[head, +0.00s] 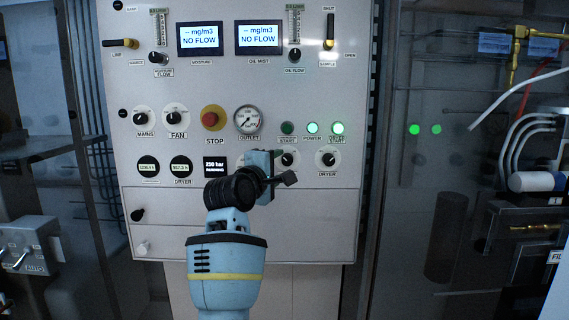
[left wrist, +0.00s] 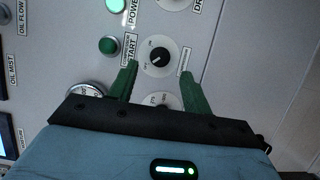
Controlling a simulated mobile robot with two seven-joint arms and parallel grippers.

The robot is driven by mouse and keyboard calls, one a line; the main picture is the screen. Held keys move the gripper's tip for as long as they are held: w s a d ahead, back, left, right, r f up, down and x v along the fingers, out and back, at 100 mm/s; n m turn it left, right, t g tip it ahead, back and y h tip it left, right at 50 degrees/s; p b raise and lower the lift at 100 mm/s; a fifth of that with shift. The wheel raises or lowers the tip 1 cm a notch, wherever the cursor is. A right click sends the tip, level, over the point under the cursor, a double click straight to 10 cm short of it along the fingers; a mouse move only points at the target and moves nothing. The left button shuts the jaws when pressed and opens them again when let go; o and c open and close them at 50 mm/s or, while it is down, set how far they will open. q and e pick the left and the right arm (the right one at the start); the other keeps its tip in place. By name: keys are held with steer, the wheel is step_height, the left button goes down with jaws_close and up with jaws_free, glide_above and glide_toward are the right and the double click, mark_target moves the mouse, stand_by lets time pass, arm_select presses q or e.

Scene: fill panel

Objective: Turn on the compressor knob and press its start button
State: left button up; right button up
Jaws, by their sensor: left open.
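The compressor knob (head: 288,158) is a black knob on a white round plate, low on the grey panel, partly hidden by my gripper in the head view. It also shows in the left wrist view (left wrist: 158,56). My left gripper (left wrist: 160,70) is open, its two green fingers on either side of the knob's plate. Whether they touch the panel I cannot tell. The knob is not gripped. The compressor start button (head: 287,128) is round and dark green, just above the knob; in the left wrist view it (left wrist: 109,45) is left of the fingers. My right gripper is not in view.
The dryer knob (head: 327,158) is right of the compressor knob. The power light (head: 312,128) and the dryer start button (head: 338,128) glow. The outlet gauge (head: 248,120) and red stop button (head: 210,118) are to the left. Two displays (head: 200,39) above read NO FLOW.

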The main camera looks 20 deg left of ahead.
mark_target(286, 161)
arm_select(q)
steer(key=shift+w+d, duration=0.15)
steer(key=shift+w, duration=1.05)
steer(key=shift+w+d, duration=0.15)
steer(key=shift+w, duration=1)
steer(key=shift+c, duration=0.4)
steer(key=c, duration=0.9)
